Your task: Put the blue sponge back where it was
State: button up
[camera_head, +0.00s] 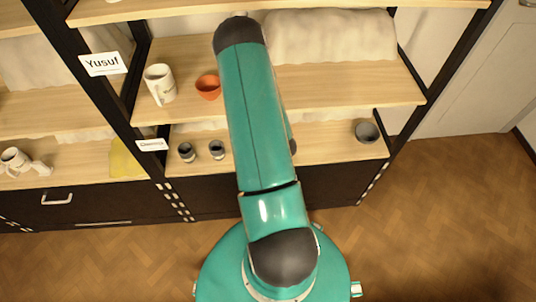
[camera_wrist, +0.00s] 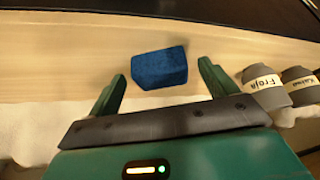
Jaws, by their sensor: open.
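In the wrist view the blue sponge (camera_wrist: 159,68) lies on a pale wooden shelf board (camera_wrist: 60,68). My gripper (camera_wrist: 161,74) is open, one finger to the left of the sponge and one to the right. The sponge shows between and slightly beyond the fingertips, with gaps visible on both sides. Whether the fingers are level with it in depth I cannot tell. In the head view my arm hides the gripper and the sponge.
Grey cups labelled "Freja" (camera_wrist: 265,87) and another name (camera_wrist: 301,86) stand close right of my right finger. The head view shows a white mug (camera_head: 160,84), an orange bowl (camera_head: 208,87), a grey bowl (camera_head: 367,132) and a yellow item (camera_head: 124,160) on the shelves.

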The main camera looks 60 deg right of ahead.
jog(key=v, duration=1.1)
jog(key=shift+a, duration=0.1)
